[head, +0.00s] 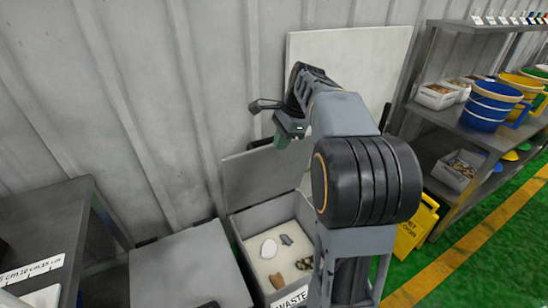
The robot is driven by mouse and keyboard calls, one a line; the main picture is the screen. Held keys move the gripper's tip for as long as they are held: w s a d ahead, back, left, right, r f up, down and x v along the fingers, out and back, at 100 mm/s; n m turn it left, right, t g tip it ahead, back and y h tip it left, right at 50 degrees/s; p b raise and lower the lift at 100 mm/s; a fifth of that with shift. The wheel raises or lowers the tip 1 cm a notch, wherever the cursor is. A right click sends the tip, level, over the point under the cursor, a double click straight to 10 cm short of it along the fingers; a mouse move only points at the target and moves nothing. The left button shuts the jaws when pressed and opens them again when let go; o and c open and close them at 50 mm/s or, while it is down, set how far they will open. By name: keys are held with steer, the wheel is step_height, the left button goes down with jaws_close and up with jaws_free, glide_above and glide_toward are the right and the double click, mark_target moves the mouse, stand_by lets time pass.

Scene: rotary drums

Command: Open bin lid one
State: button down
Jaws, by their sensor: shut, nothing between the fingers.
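A grey bin (238,228) labelled "WASTE" stands at the lower middle with its grey lid (262,178) raised, leaning back near the wall. Pale filling and several small pieces show inside it. To its left is a second grey bin with its flat lid (188,268) down. No number shows on either bin, so I cannot tell which is one. My gripper (256,106) is shut and empty, above and behind the raised lid in the picture, and looks apart from it. My arm hides the right side of the open bin.
A dark table (40,222) stands at the left. Shelves (470,130) with buckets and boxes stand at the right. A yellow floor sign (412,228) stands beside my arm. A pale board (375,58) leans against the corrugated wall (130,100). Green floor is free at lower right.

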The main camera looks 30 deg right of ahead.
step_height(320, 180, down, 2)
steer(key=t+b, duration=0.2)
steer(key=t+h+b, duration=0.1)
steer(key=t+h, duration=0.2)
steer(key=t, duration=0.2)
glide_toward(271, 141)
steer(key=shift+n+t, duration=0.3)
steer(key=shift+n, duration=0.1)
steer(key=b+x, duration=0.1)
steer(key=x, duration=0.5)
steer(key=shift+w+f, duration=0.15)
steer(key=shift+f, duration=0.25)
steer(key=w+g+p, duration=0.1)
steer(key=w+p, duration=0.7)
steer(key=p, duration=0.3)
steer(key=shift+w+r, duration=0.3)
steer(key=shift+w, duration=0.1)
steer(key=shift+a, duration=0.1)
